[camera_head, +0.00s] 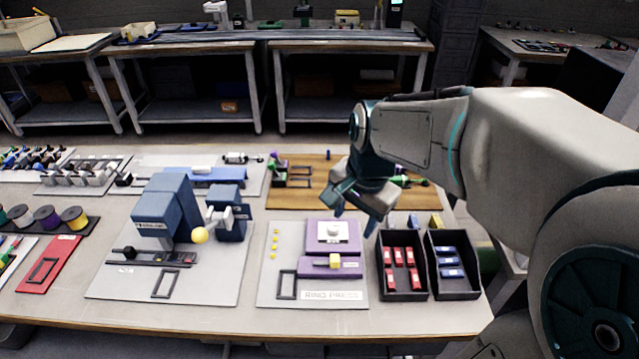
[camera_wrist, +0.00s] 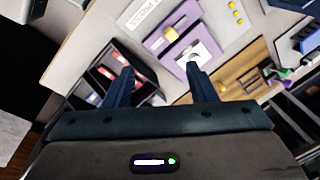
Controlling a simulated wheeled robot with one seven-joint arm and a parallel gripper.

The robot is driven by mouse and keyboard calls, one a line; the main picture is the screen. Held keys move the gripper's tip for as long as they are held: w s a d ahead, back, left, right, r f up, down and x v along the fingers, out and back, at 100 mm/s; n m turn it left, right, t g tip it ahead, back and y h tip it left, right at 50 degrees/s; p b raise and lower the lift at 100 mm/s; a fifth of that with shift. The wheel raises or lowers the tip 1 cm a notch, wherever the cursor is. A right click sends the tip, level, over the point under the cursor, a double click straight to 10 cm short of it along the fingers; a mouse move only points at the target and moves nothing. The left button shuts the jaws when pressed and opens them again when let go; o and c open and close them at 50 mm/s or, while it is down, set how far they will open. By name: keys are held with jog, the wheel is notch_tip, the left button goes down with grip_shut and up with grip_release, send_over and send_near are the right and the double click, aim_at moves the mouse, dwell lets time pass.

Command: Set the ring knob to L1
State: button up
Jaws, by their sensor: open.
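The RING PRESS station is a light grey board (camera_head: 312,286) with purple blocks. The white plate also shows in the wrist view (camera_wrist: 203,52), partly behind one finger. A yellow block (camera_head: 335,261) sits on the front purple part and shows in the wrist view too (camera_wrist: 171,33). My gripper (camera_head: 355,218) is open and empty, above and a little right of the knob. Its two fingers (camera_wrist: 160,70) point toward the station.
Two black bins with red parts (camera_head: 379,291) and blue parts (camera_head: 480,288) stand just right of the station. A blue machine (camera_head: 165,215) with a yellow ball stands to the left. A wooden board (camera_head: 300,200) with tools lies behind.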

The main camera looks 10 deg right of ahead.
jog(key=w+m+g, duration=0.1)
jog(key=w+m, duration=0.6)
jog(key=m+g+p, duration=0.1)
jog(key=m+p, duration=0.1)
jog(key=m, duration=0.8)
send_near(334, 226)
jog(key=f, duration=0.8)
jog(key=shift+s+a+f+p, duration=0.15)
jog(key=shift+a+f+p, duration=0.15)
jog(key=shift+a, duration=0.05)
jog(key=c, duration=1)
